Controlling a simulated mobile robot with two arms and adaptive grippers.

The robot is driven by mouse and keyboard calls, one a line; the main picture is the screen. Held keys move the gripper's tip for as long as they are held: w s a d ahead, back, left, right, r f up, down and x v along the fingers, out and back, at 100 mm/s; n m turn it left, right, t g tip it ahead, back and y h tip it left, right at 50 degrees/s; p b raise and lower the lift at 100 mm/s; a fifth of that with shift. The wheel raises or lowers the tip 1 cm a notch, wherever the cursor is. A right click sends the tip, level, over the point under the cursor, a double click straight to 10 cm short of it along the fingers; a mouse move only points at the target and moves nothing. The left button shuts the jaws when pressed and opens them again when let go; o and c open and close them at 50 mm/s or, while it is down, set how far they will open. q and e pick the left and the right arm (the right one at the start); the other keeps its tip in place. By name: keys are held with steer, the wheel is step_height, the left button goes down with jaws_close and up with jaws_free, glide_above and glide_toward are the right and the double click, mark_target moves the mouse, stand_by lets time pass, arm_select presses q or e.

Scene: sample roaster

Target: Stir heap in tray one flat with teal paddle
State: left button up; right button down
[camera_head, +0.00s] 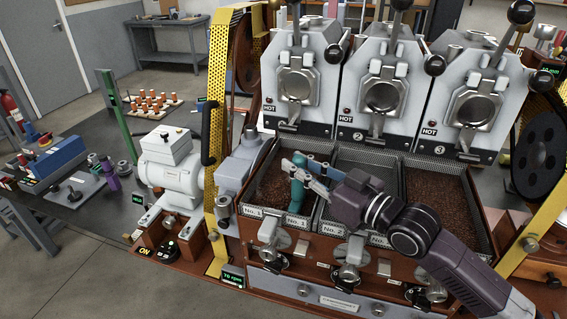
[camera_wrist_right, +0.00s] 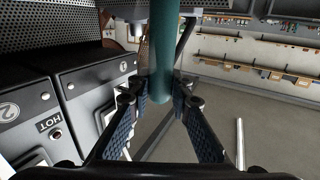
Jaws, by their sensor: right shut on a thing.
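Tray one (camera_head: 256,200), labelled No. 1, is the left mesh tray in front of the roasters in the head view. Brown beans (camera_head: 272,188) lie in it; their exact shape is hard to tell. My right gripper (camera_head: 305,172) reaches in from the right, over the right side of tray one. It is shut on the teal paddle (camera_head: 297,197), which stands roughly upright at that side. The paddle's lower end is hard to make out. In the right wrist view, the teal handle (camera_wrist_right: 163,45) runs between both fingers. My left gripper is not in view.
Tray two (camera_head: 366,152) is beside tray one, its visible floor bare grey. Tray three (camera_head: 455,172) holds brown beans. Roasters (camera_head: 382,75) marked HOT stand close behind the trays. A yellow perforated post (camera_head: 215,120) rises at the left, beside a white motor unit (camera_head: 172,160).

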steer(key=shift+s+d, duration=0.3)
steer(key=shift+d, duration=0.5)
steer(key=shift+a, duration=0.1)
steer(key=shift+w+a+r, duration=0.1)
steer(key=shift+a+r, duration=0.05)
steer(key=shift+a, duration=0.05)
steer(key=w+a+p, duration=0.3)
steer(key=a, duration=0.7)
steer(key=shift+w, duration=0.15)
